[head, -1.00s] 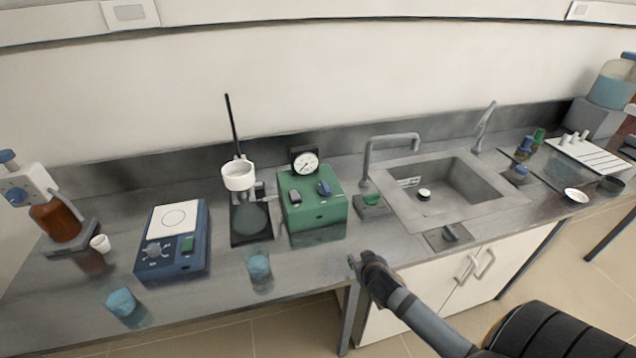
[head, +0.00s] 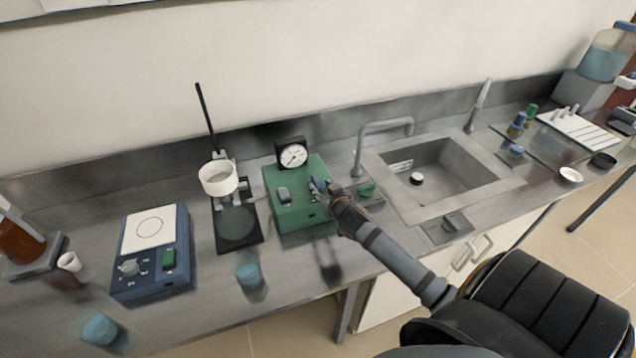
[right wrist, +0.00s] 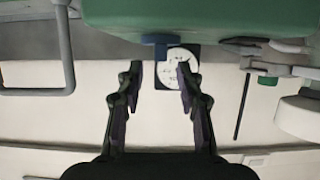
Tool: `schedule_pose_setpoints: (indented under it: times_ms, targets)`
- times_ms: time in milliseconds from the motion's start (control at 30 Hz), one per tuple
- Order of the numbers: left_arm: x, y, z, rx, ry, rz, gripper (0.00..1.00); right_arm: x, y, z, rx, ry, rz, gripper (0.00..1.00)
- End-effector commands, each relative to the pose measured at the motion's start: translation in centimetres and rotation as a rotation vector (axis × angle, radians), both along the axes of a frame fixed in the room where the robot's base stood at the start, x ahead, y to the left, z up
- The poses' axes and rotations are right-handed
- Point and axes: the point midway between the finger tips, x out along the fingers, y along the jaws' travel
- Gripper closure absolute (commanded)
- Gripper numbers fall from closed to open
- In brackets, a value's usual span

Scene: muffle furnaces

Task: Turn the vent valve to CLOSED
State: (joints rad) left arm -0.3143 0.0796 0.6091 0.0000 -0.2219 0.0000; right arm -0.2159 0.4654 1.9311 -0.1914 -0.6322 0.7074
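A green box (head: 298,208) with a round dial gauge (head: 292,154) stands on the bench. A small blue valve handle (head: 318,184) sits on its right part. Whether it points to CLOSED cannot be read. My right gripper (head: 327,190) is at the handle, partly covering it. In the right wrist view, which looks upside down, the right gripper (right wrist: 160,68) is open, its fingers apart with nothing clamped. A blue part (right wrist: 160,40) of the box lies just beyond the fingertips, roughly centred between them; contact cannot be told. My left gripper is not in view.
A grey switch (head: 283,194) sits left of the handle. A ring stand (head: 236,222) with a white cup is left of the box. A faucet (head: 380,126) and sink (head: 450,165) are to the right. A blue beaker (head: 249,275) stands in front.

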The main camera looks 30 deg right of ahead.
Motion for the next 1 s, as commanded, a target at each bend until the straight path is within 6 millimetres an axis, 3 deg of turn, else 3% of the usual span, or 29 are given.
schedule_pose_setpoints:
  times_ms: [100, 300, 567, 833, 1000]
  targets:
    - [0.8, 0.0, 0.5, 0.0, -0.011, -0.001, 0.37, 2.0, -0.4, -0.6, 0.004, -0.001, -0.002, 0.63]
    - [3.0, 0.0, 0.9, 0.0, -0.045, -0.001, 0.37, 3.5, -0.8, -1.4, 0.001, 0.0, 0.001, 0.63]
    - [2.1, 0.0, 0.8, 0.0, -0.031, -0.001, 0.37, 3.6, -0.8, -1.5, -0.001, 0.0, 0.001, 0.63]
    - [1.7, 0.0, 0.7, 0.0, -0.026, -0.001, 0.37, 3.6, -0.8, -1.5, 0.0, 0.001, 0.001, 1.0]
    - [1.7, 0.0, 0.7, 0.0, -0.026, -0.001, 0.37, 3.6, -0.8, -1.5, 0.0, 0.001, 0.001, 1.0]
